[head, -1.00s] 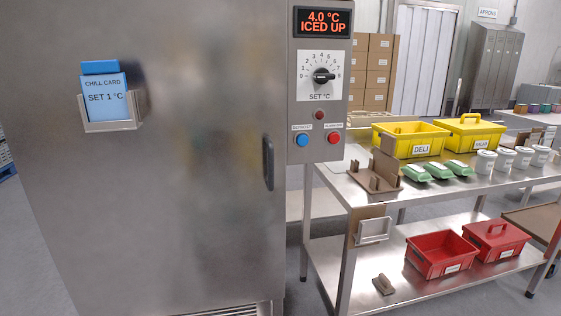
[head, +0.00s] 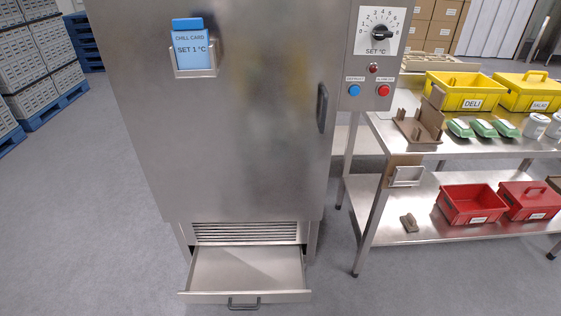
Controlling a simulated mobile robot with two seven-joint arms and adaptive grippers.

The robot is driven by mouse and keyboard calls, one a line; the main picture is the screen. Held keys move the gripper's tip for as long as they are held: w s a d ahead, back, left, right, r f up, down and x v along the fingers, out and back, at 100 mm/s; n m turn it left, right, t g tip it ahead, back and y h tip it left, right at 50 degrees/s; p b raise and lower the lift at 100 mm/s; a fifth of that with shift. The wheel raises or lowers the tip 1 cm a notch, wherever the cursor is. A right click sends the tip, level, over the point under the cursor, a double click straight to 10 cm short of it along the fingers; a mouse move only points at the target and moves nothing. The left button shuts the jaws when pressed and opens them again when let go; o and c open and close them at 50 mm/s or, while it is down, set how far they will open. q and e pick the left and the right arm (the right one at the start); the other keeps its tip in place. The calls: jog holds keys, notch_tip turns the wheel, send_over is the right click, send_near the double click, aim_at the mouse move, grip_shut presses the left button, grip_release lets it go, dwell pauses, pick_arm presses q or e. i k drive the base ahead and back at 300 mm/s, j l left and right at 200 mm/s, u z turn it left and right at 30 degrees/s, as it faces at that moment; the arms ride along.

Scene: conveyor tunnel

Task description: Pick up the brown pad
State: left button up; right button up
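A small brown pad with a raised grip (head: 409,222) lies on the lower shelf of the steel table (head: 330,236), near its left end. It is left of the open red bin (head: 470,204) and apart from it. Neither of my grippers is in view.
A steel cabinet (head: 240,150) stands left of the table, its bottom drawer (head: 245,272) pulled out over the floor. A wire holder (head: 406,177) hangs at the table's left end. A brown rack (head: 418,130), green boxes and yellow bins stand on top.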

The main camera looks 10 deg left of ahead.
aim_at(409, 221)
jog(key=u, duration=0.8)
jog(key=z, duration=1.55)
